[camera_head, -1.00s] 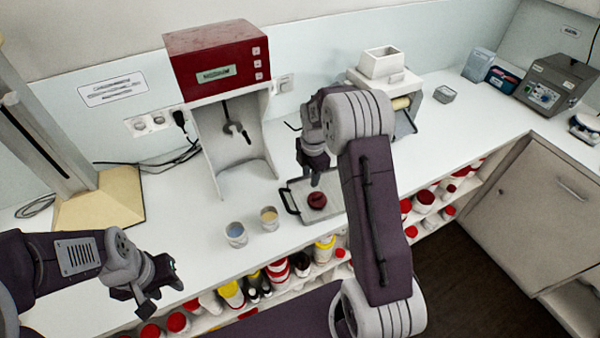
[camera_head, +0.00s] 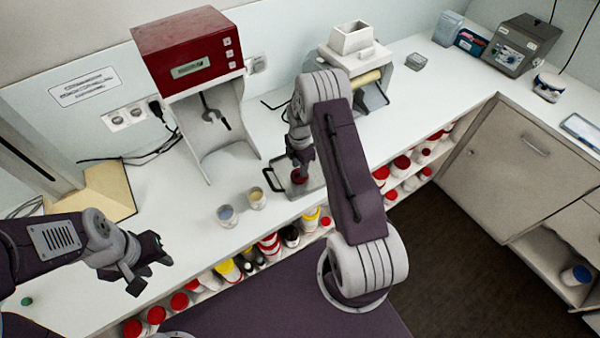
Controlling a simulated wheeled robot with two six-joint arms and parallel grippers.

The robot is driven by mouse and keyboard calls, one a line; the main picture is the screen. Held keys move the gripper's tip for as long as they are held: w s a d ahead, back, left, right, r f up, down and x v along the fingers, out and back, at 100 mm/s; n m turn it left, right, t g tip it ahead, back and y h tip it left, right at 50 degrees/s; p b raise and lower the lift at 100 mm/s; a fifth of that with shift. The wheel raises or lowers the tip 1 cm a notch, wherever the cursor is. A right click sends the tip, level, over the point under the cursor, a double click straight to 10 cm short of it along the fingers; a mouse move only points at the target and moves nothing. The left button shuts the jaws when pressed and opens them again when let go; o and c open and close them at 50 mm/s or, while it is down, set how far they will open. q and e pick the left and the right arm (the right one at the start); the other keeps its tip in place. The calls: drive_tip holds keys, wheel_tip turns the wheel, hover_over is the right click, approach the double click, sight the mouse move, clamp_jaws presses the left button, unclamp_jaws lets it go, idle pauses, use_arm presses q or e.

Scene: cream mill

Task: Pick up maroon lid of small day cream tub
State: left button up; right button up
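The maroon lid (camera_head: 299,177) lies on a grey tray (camera_head: 313,184) with a dark handle, on the white counter. My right gripper (camera_head: 302,164) points down right over the lid, its fingertips at or just above it. The fingers are small and partly merge with the dark lid, so I cannot tell whether they touch or grip it. I cannot make out the tub under the lid.
Two small open cups, one blue-filled (camera_head: 227,216) and one yellow-filled (camera_head: 257,198), stand left of the tray. A red-topped mixing machine (camera_head: 188,50) and a white roller mill (camera_head: 352,62) stand behind. A shelf of red-lidded tubs (camera_head: 402,164) runs below the counter.

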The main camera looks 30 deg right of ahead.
wheel_tip(320, 180, down, 2)
drive_tip(key=shift+f, duration=0.15)
drive_tip(key=shift+w+f, duration=0.25)
drive_tip(key=shift+f, duration=0.1)
drive_tip(key=c, duration=0.6)
drive_tip(key=shift+s+r, duration=0.15)
drive_tip(key=shift+s, duration=0.05)
clamp_jaws()
use_arm(q)
drive_tip(key=shift+w+r, duration=0.1)
drive_tip(key=shift+r, duration=0.45)
use_arm(e)
drive_tip(key=shift+w, duration=0.1)
use_arm(q)
drive_tip(key=shift+w+f, duration=0.1)
